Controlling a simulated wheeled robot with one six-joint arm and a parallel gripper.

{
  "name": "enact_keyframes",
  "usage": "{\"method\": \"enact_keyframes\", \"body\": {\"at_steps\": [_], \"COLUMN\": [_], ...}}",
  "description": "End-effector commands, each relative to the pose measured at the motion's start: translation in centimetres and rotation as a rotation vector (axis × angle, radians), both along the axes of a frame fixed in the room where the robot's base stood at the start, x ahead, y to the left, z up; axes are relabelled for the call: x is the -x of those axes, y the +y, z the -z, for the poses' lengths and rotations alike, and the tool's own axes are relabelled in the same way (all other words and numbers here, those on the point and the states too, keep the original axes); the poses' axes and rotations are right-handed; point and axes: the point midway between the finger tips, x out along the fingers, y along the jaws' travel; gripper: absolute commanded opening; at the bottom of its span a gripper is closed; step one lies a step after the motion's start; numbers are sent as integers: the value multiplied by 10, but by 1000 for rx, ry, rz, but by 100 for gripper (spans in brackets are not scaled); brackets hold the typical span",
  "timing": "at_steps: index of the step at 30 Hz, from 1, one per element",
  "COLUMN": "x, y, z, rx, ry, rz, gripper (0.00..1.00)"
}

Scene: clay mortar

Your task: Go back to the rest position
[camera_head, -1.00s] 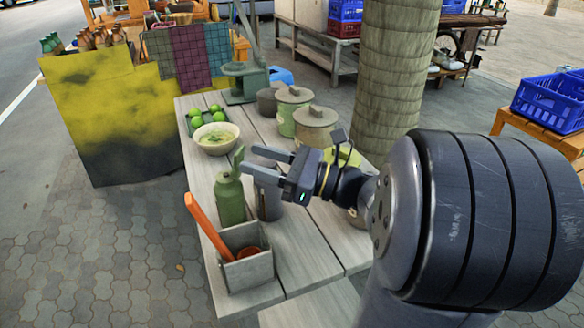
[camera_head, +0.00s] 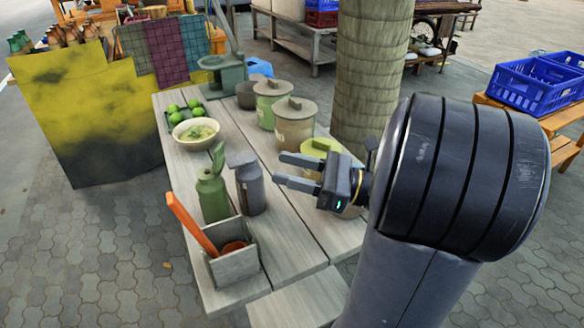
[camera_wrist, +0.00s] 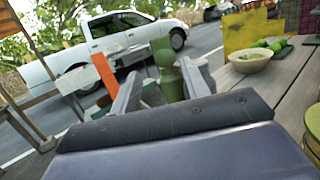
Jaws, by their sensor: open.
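My gripper (camera_head: 279,170) is open and empty in the head view, held above the right part of the wooden table (camera_head: 297,240), with its fingers pointing left. The wrist view shows its two fingers (camera_wrist: 163,92) spread apart with nothing between them. A green bottle (camera_head: 213,197) and a grey container (camera_head: 250,190) stand left of the fingertips, apart from them in the head view. A box (camera_head: 236,265) with an orange-handled tool (camera_head: 190,222) in it stands at the table's near end. The green bottle also shows beyond the fingers in the wrist view (camera_wrist: 170,82).
A bowl (camera_head: 195,142), green fruit on a tray and lidded pots (camera_head: 295,125) stand farther back on the table. A thick trunk (camera_head: 371,70) rises behind it at the right. Blue crates (camera_head: 530,90) sit on a side table. The pavement at lower left is clear.

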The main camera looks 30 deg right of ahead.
Motion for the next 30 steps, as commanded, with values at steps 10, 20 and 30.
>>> {"method": "enact_keyframes", "body": {"at_steps": [10, 20, 30], "x": [-1, -19, -46], "y": [1, 27, 64], "z": [0, -6, -14], "rx": [1, 3, 0], "ry": [1, -2, -2], "rz": [0, -5, -4], "gripper": [44, 44, 44]}}
